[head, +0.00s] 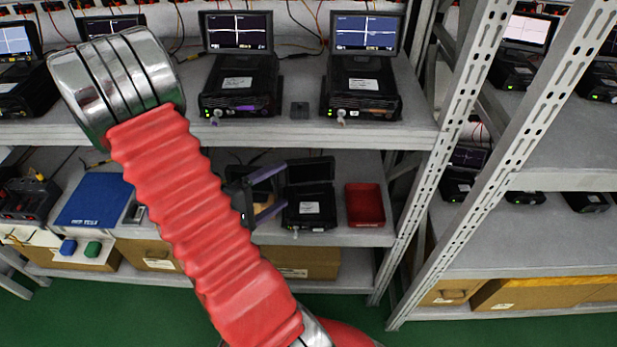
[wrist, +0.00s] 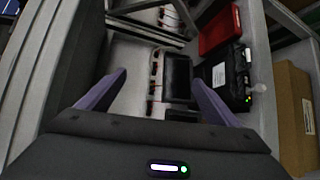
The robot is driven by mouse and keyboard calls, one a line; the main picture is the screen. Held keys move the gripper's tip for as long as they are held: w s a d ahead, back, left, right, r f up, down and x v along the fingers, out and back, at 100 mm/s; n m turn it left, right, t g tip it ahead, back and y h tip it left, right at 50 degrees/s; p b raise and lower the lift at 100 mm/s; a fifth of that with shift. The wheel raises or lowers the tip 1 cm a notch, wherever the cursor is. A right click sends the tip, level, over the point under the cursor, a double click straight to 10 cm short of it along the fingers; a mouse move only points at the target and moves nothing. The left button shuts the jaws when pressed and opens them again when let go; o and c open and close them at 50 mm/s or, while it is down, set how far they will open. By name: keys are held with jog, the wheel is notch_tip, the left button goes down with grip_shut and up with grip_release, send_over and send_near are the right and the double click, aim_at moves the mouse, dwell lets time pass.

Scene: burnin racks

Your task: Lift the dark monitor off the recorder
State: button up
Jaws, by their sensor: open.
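The dark monitor (head: 310,171) stands upright at the back of a black recorder (head: 311,210) on the lower shelf. In the wrist view the monitor (wrist: 177,78) shows between my fingers, closer to the right finger. The recorder (wrist: 220,75), with a white label and green lights, lies right of it. My gripper (head: 286,183) is open and empty just left of the monitor, its purple fingers pointing right. The fingers also show apart in the wrist view (wrist: 159,77). Whether they touch the monitor I cannot tell. My red-sleeved arm hides part of the lower shelf.
A red bin (head: 365,205) stands right of the recorder. A blue binder (head: 93,200) lies further left. The upper shelf (head: 310,131) with lit-screen recorders hangs above. A perforated rack post (head: 462,150) rises on the right. Cardboard boxes (head: 310,263) sit below.

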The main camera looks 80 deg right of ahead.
notch_tip(320, 180, down, 8)
jog(key=d+n+t+h, duration=0.1)
jog(key=d+t, duration=0.1)
jog(key=d, duration=0.1)
jog(key=shift+s+n+t, duration=0.3)
jog(key=shift+s+n, duration=0.1)
jog(key=shift+s, duration=0.05)
send_near(312, 173)
jog(key=x, duration=0.2)
jog(key=shift+s+d, duration=0.2)
jog(key=shift+s, duration=0.05)
jog(key=shift+d, duration=0.15)
jog(key=shift+x, duration=2.6)
jog(key=shift+w+f, duration=0.1)
jog(key=shift+f, duration=0.05)
jog(key=shift+c, duration=0.3)
